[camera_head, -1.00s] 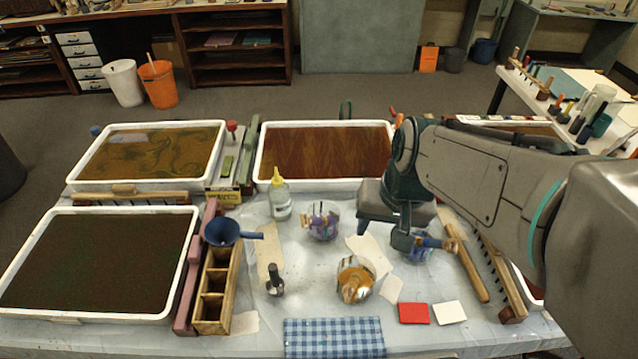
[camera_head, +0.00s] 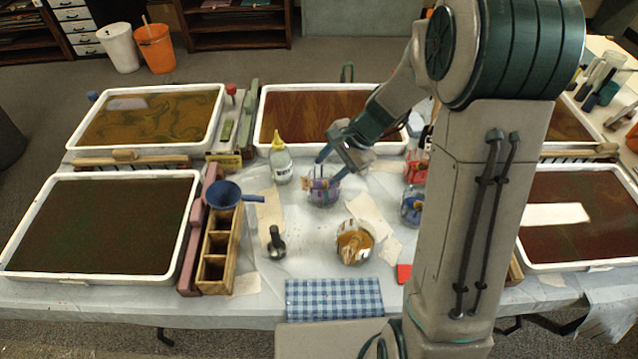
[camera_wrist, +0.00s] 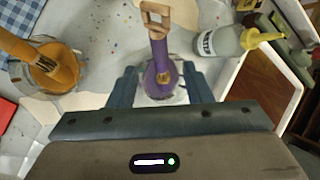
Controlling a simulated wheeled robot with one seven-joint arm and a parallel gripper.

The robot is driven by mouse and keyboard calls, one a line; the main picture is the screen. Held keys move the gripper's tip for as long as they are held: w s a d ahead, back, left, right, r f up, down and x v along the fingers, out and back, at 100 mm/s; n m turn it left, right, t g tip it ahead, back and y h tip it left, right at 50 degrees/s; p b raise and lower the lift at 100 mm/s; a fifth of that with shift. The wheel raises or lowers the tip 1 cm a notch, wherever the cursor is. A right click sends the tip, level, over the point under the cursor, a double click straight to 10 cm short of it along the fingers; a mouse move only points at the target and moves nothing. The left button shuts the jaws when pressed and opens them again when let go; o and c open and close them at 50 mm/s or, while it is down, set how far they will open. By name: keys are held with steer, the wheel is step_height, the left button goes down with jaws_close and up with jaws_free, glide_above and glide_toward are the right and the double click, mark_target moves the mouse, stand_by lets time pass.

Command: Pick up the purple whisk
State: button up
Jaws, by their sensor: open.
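The purple whisk (camera_wrist: 162,52) stands tilted in a clear glass jar, with a tan wooden handle end. In the head view the purple whisk (camera_head: 321,184) and its jar (camera_head: 324,199) are partly hidden by my gripper (camera_head: 327,168). In the wrist view my gripper (camera_wrist: 160,72) is open, with one blue finger on each side of the whisk. The whisk lies between the fingers; I cannot tell whether either finger touches it or the jar's rim.
A yellow-capped bottle (camera_head: 281,161) stands close to the left of the jar. A glass with an orange whisk (camera_head: 355,241) stands nearer the front, and a blue-filled jar (camera_head: 411,206) to the right. A dark small bottle (camera_head: 276,243) and marbling trays (camera_head: 190,232) surround them.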

mark_target(317, 184)
steer(key=x, duration=1)
jaws_close()
